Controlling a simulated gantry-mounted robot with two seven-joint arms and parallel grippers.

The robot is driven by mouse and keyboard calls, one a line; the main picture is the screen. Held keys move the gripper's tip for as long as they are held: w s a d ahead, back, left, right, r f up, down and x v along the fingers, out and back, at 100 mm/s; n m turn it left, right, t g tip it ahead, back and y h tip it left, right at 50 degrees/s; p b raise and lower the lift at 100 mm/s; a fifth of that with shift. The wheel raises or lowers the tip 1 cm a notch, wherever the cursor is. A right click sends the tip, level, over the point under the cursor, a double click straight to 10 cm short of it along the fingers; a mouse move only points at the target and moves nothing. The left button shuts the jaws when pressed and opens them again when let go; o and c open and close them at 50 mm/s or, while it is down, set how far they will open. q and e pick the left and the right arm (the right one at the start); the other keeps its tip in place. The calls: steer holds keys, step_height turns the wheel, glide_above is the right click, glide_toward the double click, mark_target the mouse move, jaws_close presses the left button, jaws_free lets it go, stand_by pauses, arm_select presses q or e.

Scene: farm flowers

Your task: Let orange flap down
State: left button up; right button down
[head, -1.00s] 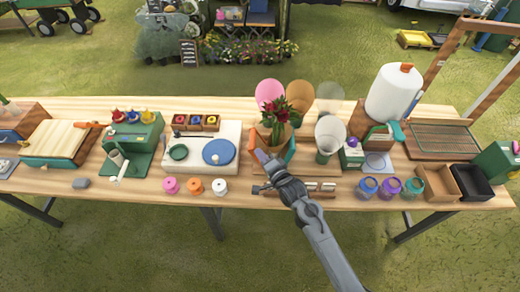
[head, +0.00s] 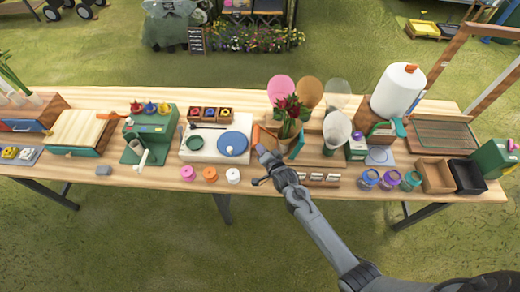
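The orange flap (head: 258,136) stands tilted at the left side of the wrapping stand, beside the dark red flower bouquet (head: 290,108). A teal flap (head: 297,147) stands on the bouquet's right side. My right gripper (head: 262,150) is at the lower front of the orange flap, its tip close to or touching it; I cannot tell which. The fingers are small and seen from behind, so their opening is unclear. The lower part of the flap is partly hidden by my gripper. My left gripper is not in view.
A white board with a blue disc (head: 234,143) lies left of the flap. Pink, orange and white spools (head: 210,174) line the front edge. A strip with white pieces (head: 319,178) lies right of my wrist.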

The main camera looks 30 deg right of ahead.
steer(key=shift+s+d+r+p, duration=0.25)
steer(key=shift+r+p, duration=0.15)
steer(key=shift+p, duration=0.3)
steer(key=d+p+v, duration=0.2)
steer(key=v, duration=1)
steer(key=shift+r+p, duration=0.3)
